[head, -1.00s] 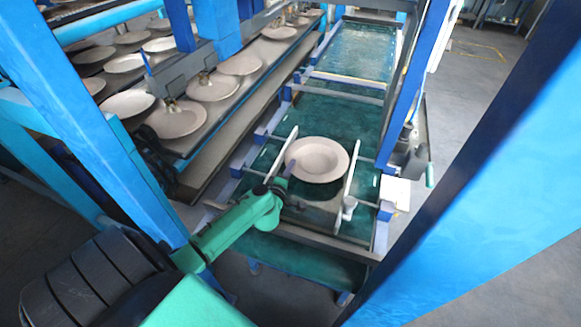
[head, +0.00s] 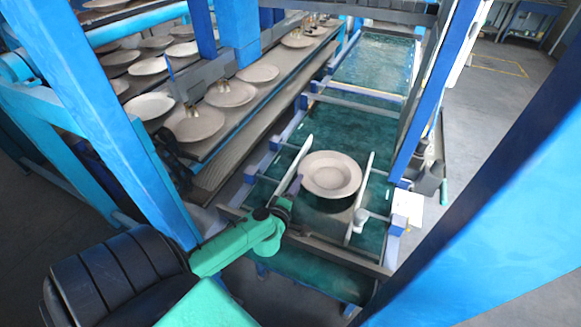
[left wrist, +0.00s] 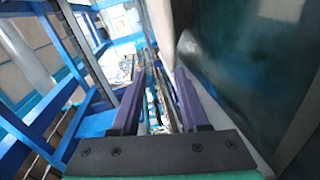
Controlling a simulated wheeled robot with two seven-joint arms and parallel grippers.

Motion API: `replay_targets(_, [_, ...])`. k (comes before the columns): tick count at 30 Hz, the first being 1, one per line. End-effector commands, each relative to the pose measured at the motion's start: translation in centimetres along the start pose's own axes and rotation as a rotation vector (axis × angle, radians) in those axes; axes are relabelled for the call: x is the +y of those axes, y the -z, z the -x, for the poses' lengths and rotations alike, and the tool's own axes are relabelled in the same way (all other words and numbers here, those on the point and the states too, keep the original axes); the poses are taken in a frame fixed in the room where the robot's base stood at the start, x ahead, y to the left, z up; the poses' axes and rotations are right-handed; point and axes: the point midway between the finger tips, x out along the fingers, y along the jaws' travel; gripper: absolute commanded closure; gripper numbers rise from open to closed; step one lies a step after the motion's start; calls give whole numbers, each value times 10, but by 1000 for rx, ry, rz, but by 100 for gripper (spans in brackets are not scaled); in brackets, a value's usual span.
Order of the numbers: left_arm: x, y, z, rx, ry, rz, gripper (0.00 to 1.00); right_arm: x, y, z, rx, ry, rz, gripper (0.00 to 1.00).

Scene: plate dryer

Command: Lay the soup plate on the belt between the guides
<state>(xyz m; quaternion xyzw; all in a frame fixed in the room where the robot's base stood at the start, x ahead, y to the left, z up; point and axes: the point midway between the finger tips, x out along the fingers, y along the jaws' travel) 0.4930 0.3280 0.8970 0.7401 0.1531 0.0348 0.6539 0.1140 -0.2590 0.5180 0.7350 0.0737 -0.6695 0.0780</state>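The soup plate (head: 331,174), a round beige plate with a broad rim, lies face up over the green belt between the two pale guides, the left one (head: 308,141) and the right one (head: 366,178). A dark shadow shows below its near edge; I cannot tell whether it rests fully on the belt (head: 373,115). My left gripper (head: 297,184) is at the plate's left rim. In the left wrist view its purple fingers (left wrist: 160,75) stand apart, with background showing between them. A grey, curved, blurred surface, probably the plate, lies right of them. My right gripper is not in view.
A rack shelf (head: 228,128) with several plates runs along the left. Blue frame posts (head: 440,80) stand on both sides, a wide one (head: 490,190) at the near right. Crossbars (head: 352,107) span the belt beyond the plate. The belt farther back is clear.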

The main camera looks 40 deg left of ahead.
Motion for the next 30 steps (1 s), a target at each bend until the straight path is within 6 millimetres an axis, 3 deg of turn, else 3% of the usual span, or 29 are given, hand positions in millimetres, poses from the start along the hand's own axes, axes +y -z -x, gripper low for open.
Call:
replay_targets(6, [-2,0,41,0,3,0,55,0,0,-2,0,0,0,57])
replay_targets(10, [-1,0,53,1,1,2,55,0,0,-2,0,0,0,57])
replay_targets(27, [0,0,56,1,0,1,55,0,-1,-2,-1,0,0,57])
replay_targets(30, [7,1,57,1,0,1,55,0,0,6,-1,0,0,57])
